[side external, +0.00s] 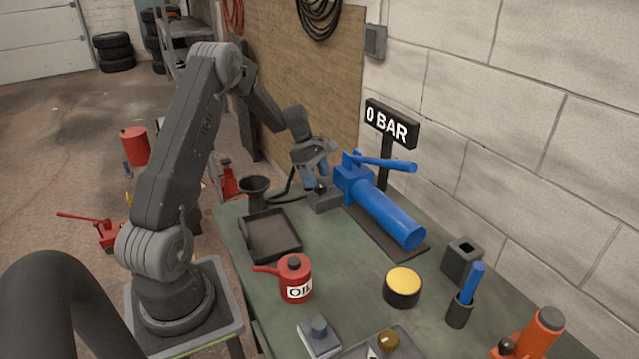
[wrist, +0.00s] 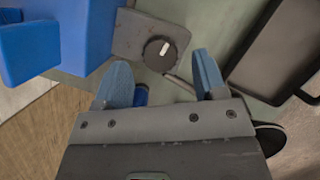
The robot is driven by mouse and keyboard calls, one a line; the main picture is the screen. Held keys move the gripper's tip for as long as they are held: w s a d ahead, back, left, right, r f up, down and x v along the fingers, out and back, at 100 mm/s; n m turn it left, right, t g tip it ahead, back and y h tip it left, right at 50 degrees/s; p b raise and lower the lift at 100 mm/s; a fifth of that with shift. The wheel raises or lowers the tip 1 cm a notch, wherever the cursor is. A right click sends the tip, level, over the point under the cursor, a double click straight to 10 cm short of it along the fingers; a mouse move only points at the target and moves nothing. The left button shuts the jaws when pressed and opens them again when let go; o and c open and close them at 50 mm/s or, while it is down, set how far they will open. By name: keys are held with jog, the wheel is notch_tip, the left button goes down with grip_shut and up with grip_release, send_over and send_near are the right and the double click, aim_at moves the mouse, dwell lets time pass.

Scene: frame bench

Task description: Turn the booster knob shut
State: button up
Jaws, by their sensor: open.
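The knob is a round black dial (wrist: 159,54) with a white mark pointing to the upper right in the wrist view. It sits on a grey block (wrist: 190,38) beside the blue pump (wrist: 92,30). In the side view the pump's blue cylinder (side external: 385,215) lies on the bench, with the block (side external: 326,204) at its far end. My gripper (side external: 316,181) is over the block, fingers pointing down. In the wrist view my gripper (wrist: 163,70) is open, with blue-padded fingers apart and the knob just ahead of the gap between their tips. Whether they touch it I cannot tell.
A display reading 0 BAR (side external: 391,123) stands behind the pump, near the block wall. A black tray (side external: 270,252) and a funnel (side external: 254,188) are left of the block. A red oil can (side external: 294,282) and a yellow-topped tin (side external: 403,287) stand nearer the camera.

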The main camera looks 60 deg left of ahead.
aim_at(320, 190)
jog(key=shift+x, duration=1.3)
jog(key=shift+c, duration=0.3)
jog(key=c, duration=0.9)
jog(key=shift+o, duration=0.2)
